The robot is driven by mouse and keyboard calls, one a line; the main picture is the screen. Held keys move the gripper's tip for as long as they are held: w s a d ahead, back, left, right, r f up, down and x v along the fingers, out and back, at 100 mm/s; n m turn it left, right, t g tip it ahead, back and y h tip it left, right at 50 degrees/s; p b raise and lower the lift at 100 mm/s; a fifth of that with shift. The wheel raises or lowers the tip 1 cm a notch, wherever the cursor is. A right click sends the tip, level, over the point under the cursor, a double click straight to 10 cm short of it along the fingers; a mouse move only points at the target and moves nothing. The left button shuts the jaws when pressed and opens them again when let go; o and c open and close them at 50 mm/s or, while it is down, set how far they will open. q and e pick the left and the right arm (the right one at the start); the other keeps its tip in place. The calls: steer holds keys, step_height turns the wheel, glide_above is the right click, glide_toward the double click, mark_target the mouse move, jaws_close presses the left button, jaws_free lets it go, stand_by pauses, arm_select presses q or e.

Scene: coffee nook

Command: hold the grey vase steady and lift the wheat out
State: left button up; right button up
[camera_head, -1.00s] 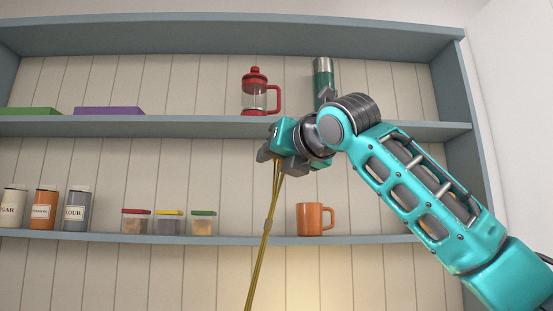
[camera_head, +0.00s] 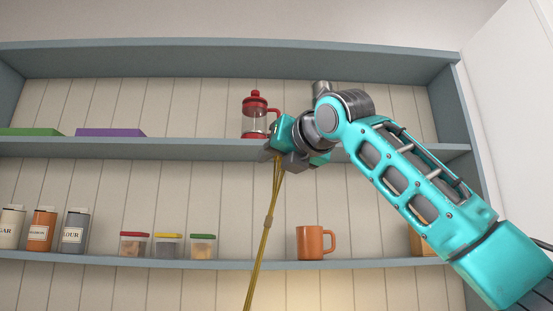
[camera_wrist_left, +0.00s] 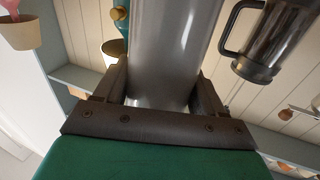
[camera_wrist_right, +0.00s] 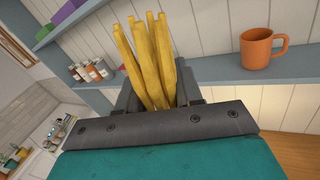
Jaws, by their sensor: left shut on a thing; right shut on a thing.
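The wheat (camera_head: 266,225) is a bundle of thin yellow stalks hanging down from my right gripper (camera_head: 275,158) in the head view. Its lower end runs out of the picture. In the right wrist view, the wheat (camera_wrist_right: 150,62) stands between the two fingers of my right gripper (camera_wrist_right: 160,98), which is shut on it. The grey vase (camera_wrist_left: 172,55) fills the middle of the left wrist view, between the fingers of my left gripper (camera_wrist_left: 160,95), which is shut on it. The vase and the left gripper do not show in the head view. The vase's mouth is not visible.
A red French press (camera_head: 256,115) stands on the upper shelf, close behind my right gripper. An orange mug (camera_head: 312,243), small lidded boxes (camera_head: 168,246) and labelled canisters (camera_head: 42,229) stand on the lower shelf. A dark glass carafe (camera_wrist_left: 265,40) shows beside the vase.

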steer(key=shift+r, duration=2.2)
arm_select(q)
steer(key=o, duration=1.3)
steer(key=shift+c, duration=0.2)
steer(key=v, duration=1.2)
steer(key=shift+s, duration=0.1)
